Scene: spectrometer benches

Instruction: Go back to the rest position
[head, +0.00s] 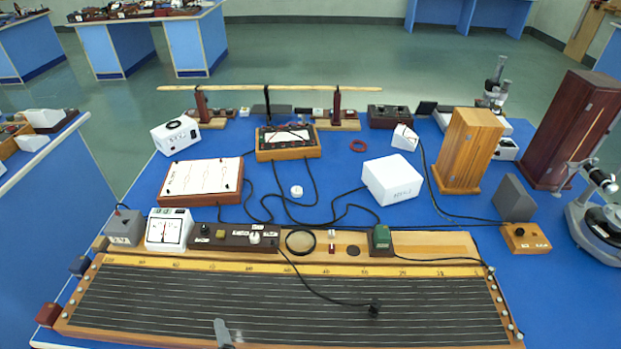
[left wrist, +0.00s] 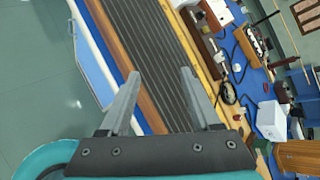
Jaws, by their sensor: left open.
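My left gripper (left wrist: 161,78) is open in the left wrist view, with its two grey fingers apart and nothing between them. Behind the fingers in that view is the long wooden board with dark stripes (left wrist: 160,50). In the head view, one grey fingertip (head: 222,332) shows at the bottom edge, in front of the same striped board (head: 290,305); it looks like part of my left gripper. The rest of that gripper is outside the head view. My right gripper shows in neither view.
The blue bench (head: 330,165) holds a white box (head: 392,180), a white-faced meter (head: 169,230), a tall wooden block (head: 468,150) and a dark wooden box (head: 570,130). Black wires lie across it. Open floor (head: 300,60) lies behind the bench.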

